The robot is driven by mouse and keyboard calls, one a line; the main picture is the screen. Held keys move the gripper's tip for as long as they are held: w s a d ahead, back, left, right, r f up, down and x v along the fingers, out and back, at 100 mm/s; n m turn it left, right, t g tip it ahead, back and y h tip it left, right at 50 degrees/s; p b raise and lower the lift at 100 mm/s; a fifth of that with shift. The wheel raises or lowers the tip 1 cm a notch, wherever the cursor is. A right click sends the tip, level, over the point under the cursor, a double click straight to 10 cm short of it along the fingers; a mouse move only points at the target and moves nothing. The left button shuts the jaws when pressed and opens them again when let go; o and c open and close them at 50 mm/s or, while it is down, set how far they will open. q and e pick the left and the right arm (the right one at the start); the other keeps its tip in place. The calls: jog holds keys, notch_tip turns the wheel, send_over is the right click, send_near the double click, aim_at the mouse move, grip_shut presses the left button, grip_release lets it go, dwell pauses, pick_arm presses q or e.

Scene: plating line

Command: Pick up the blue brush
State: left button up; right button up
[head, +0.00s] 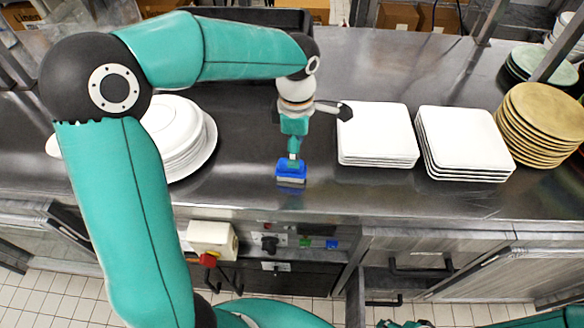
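The blue brush (291,172) is near the front middle of the steel counter, its blue head with a pale lower edge toward me. A narrow teal piece runs from the head back to my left gripper (296,118), which is right behind and above it. A dark-tipped finger sticks out to the right of the gripper. The wrist hides part of the gripper, so I cannot tell whether its fingers hold the brush. My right gripper cannot be made out; only teal and dark parts of mine show at the bottom edge.
Round white plates (207,150) stand left of the brush. Two stacks of square white plates (377,131) (464,139) stand right, then tan plates (540,125). A box with a red button (208,259) is on the counter front. Bare steel lies around the brush.

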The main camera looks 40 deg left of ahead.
aim_at(291, 170)
pick_arm(q)
notch_tip(291, 170, down, 2)
jog(key=shift+s, duration=0.15)
jog(key=f, duration=0.1)
jog(key=f+p, duration=0.1)
jog(key=s+f, duration=0.1)
jog(key=f, duration=0.1)
jog(key=shift+a, duration=0.25)
jog(key=shift+w+f, duration=0.15)
jog(key=shift+f, duration=0.45)
jog(key=shift+r, duration=0.1)
grip_shut()
